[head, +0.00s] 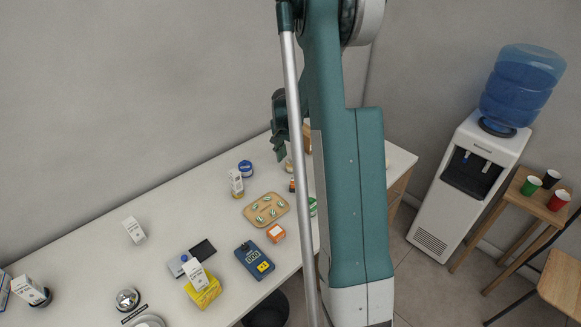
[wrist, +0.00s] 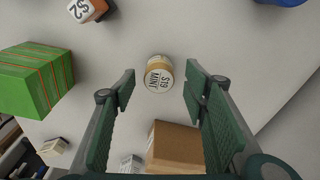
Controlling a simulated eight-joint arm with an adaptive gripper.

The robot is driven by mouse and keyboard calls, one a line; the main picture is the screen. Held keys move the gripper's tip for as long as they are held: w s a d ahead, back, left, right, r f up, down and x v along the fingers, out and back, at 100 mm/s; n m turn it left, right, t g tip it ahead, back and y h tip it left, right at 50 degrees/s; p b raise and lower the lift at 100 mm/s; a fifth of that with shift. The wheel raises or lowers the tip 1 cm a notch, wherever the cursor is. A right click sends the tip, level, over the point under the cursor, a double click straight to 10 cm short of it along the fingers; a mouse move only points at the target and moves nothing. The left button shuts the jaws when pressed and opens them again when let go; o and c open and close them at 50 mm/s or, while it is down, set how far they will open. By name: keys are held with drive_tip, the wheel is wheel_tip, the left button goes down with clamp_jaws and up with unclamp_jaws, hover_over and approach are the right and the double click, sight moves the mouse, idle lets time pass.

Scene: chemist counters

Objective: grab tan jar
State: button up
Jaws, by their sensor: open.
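The tan jar (wrist: 158,83) shows in the wrist view with its round lid towards the camera, lettered "MINT". It stands on the pale counter. My gripper (wrist: 160,88) is open in the wrist view, with one dark green finger on each side of the jar's place in the picture. The fingers do not appear to touch the jar. In the head view my gripper (head: 279,148) hangs over the far part of the counter.
In the wrist view a brown box (wrist: 173,146) lies close below the jar. A green striped box (wrist: 38,78) is at left, an orange and white box (wrist: 88,10) at top left. In the head view a tan pill tray (head: 250,215) lies nearer on the counter.

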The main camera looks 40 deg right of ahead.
sight(290, 161)
drive_tip(key=shift+d+f, duration=0.15)
drive_tip(key=shift+f, duration=0.95)
drive_tip(key=shift+d+f, duration=0.15)
drive_tip(key=shift+f, duration=0.95)
drive_tip(key=c, duration=1)
